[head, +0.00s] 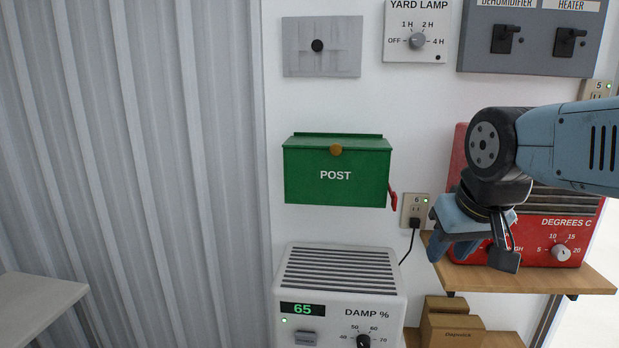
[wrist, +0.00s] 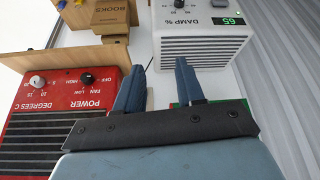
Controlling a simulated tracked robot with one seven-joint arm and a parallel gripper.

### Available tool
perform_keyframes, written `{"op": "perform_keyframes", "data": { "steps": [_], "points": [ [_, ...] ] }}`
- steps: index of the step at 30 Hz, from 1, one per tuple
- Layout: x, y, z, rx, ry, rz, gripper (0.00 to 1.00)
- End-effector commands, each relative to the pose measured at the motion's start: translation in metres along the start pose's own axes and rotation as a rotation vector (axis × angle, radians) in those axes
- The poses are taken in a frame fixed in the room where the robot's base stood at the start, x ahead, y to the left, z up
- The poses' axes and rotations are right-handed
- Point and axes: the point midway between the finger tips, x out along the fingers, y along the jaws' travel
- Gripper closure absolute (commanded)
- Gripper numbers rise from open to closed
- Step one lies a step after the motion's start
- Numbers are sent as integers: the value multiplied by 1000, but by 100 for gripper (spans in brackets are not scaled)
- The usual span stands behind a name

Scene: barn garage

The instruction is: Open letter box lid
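The green letter box (head: 336,184) marked POST hangs on the white wall left of my arm in the head view. Its lid (head: 365,143) is down, with a round brown knob (head: 336,150) at the front edge. A small red lever (head: 393,199) sticks out at its right side. My gripper (head: 471,258) is to the right of the letter box and lower, apart from it. In the wrist view its two blue fingers (wrist: 157,86) are spread with nothing between them. Only slivers of green show behind the gripper there.
A white dehumidifier (head: 339,268) stands below the letter box. A red heater (head: 540,228) on a wooden shelf (head: 583,280) is behind my gripper. An outlet with a plug (head: 414,222) sits between letter box and gripper. The wall left of the letter box is clear.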

Motion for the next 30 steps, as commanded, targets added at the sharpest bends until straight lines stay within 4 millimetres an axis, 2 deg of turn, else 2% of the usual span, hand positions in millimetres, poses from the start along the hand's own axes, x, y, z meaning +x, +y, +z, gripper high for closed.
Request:
{"op": "perform_keyframes", "data": {
  "steps": [1, 12, 21, 30],
  "points": [
    [8, 2, -2, -19, -36, 4, 67],
    [74, 25, -10, -214, -344, 140, 100],
    [123, 38, -22, -410, -549, 337, 100],
    [159, 42, -44, -632, -689, 605, 100]
  ]
}}
